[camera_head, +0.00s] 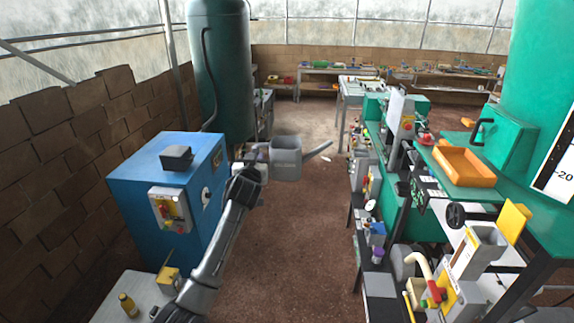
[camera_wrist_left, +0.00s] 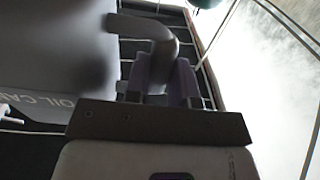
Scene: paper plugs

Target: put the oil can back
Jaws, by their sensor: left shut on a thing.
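The grey oil can (camera_head: 286,158) is held up in the air in the middle of the head view, its spout pointing to the right. My left gripper (camera_head: 262,154) is at its left side, shut on the can's handle. In the left wrist view the purple fingers of the left gripper (camera_wrist_left: 163,78) close around the grey handle, and the oil can (camera_wrist_left: 50,60), lettered "OIL CAN", fills the left side. Its far side is hidden. My right gripper is in neither view.
A blue machine cabinet (camera_head: 150,175) with a switch box stands left of my arm. A green machine bench with an orange tray (camera_head: 464,166) and tools runs along the right. The brown floor (camera_head: 295,245) between them is clear. Benches (camera_head: 330,71) stand along the back wall.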

